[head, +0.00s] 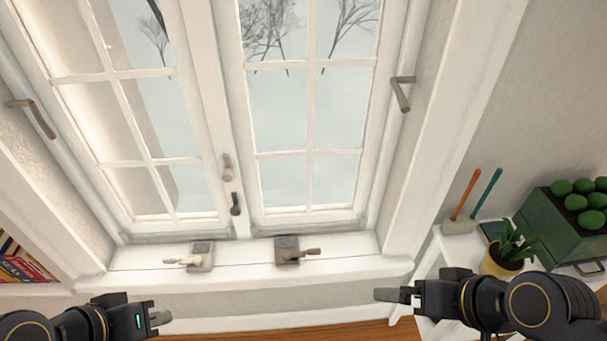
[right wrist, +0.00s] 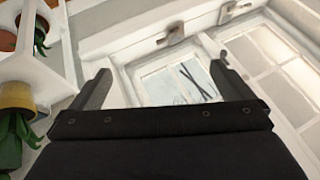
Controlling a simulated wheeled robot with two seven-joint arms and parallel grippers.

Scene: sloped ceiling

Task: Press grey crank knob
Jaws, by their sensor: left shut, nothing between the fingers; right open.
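Two crank units sit on the white window sill. The right unit has a dark grey-brown base and a grey-brown knob (head: 312,251) pointing right. The left unit has a lighter grey base and a cream knob (head: 183,262) pointing left. Both units show small at the top of the right wrist view, the right one's base (right wrist: 172,35) nearer. My left gripper (head: 160,318) is shut and empty, below the sill at lower left. My right gripper (head: 383,294) is open and empty, below and right of the right crank; its fingers stand apart in the wrist view (right wrist: 158,70).
The window has a handle (head: 402,94) on its right side and two small latches on the middle post. At right, a white shelf holds a yellow plant pot (head: 502,262) and a green crate (head: 555,232) of round green items. Books (head: 25,262) stand at far left.

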